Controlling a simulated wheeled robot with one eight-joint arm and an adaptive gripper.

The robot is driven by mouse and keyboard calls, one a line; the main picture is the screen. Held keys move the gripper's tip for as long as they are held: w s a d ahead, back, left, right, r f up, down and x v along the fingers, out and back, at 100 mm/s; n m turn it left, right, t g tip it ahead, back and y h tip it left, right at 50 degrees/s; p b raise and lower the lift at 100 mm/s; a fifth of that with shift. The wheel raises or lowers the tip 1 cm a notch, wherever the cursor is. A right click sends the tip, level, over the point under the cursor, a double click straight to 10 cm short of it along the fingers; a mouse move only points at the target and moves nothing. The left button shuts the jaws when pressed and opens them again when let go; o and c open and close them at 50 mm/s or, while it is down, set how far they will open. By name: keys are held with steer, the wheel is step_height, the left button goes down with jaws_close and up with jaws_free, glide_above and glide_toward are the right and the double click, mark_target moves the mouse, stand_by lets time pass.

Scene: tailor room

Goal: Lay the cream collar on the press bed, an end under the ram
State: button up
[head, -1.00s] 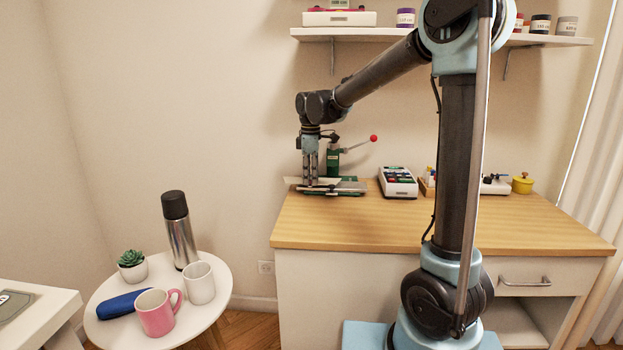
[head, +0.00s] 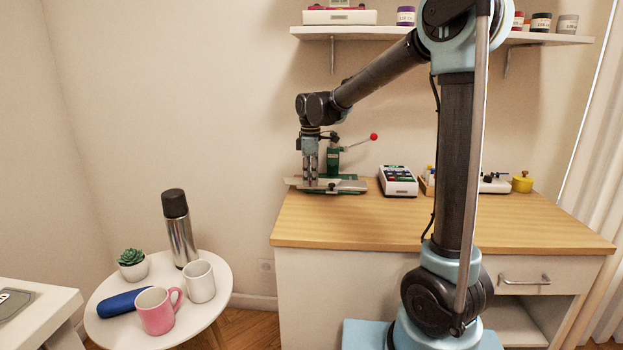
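The press (head: 333,160) is green with a red-knobbed lever and stands at the back left of the wooden table. Its bed (head: 350,188) is low and runs to the right of my gripper. The cream collar (head: 293,182) is a thin pale strip lying across the bed's left part, with its left end sticking out past the press. My gripper (head: 310,186) points straight down in front of the press, its fingertips at the collar. The fingers look slightly apart, but their grip on the collar is too small to make out. The ram and the collar's inner end are hidden behind my fingers.
A keypad device (head: 398,181) stands right of the press, and a yellow pot (head: 522,182) is at the far right. A wall shelf (head: 345,33) hangs above. The table's front (head: 350,228) is clear. A round side table (head: 215,287) holds mugs and a flask.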

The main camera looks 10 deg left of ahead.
steer(key=shift+o, duration=1.2)
step_height(320, 180, up, 12)
